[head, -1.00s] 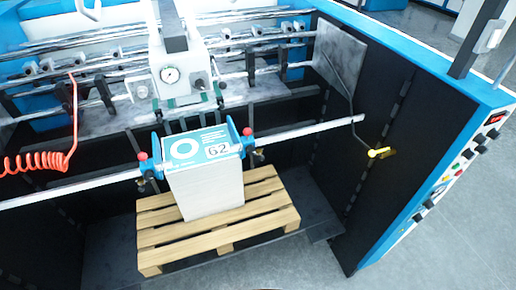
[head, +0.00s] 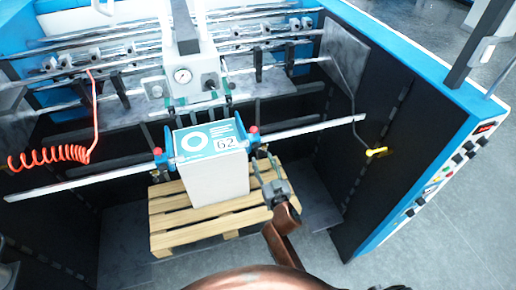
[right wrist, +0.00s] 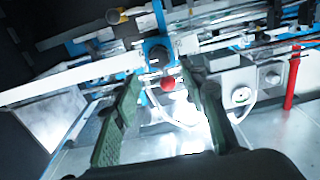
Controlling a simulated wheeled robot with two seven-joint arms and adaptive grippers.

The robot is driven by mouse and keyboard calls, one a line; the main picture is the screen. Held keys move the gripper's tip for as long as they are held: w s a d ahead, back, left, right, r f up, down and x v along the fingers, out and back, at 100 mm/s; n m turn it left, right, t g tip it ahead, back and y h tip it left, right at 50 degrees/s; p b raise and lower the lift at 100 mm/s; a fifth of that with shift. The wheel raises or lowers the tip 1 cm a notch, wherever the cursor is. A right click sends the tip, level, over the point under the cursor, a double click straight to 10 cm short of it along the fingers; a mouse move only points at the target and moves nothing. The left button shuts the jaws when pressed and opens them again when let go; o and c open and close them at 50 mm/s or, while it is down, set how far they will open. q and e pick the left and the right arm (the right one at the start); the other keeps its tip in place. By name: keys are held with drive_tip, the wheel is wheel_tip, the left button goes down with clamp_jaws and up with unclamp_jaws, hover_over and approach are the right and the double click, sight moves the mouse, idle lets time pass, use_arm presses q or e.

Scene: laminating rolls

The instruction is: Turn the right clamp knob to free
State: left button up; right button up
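The right clamp knob (head: 253,129) is a small red ball on the blue right clamp (head: 253,139), beside the white stack (head: 218,177) labelled 62. My right gripper (head: 263,164) is below and slightly right of this knob, its fingers pointing up toward the bar. In the right wrist view, a red knob (right wrist: 168,84) on a blue clamp (right wrist: 157,53) shows between the two spread green fingers of the right gripper (right wrist: 170,90). The fingers are apart and nothing is held. Contact with the knob does not show. My left gripper is not in view.
A pale bar (head: 310,127) crosses behind the stack and carries both clamps. The left red knob (head: 157,152) is at the stack's other side. The stack stands on a wooden pallet (head: 190,236). A yellow-ended lever (head: 376,152) is at the right wall.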

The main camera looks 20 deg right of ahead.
sight(257, 149)
drive_tip(key=w, duration=0.7)
drive_tip(key=shift+w+a+f+p, duration=0.1)
drive_tip(key=shift+a+p, duration=0.05)
drive_tip(key=shift+p, duration=0.15)
clamp_jaws()
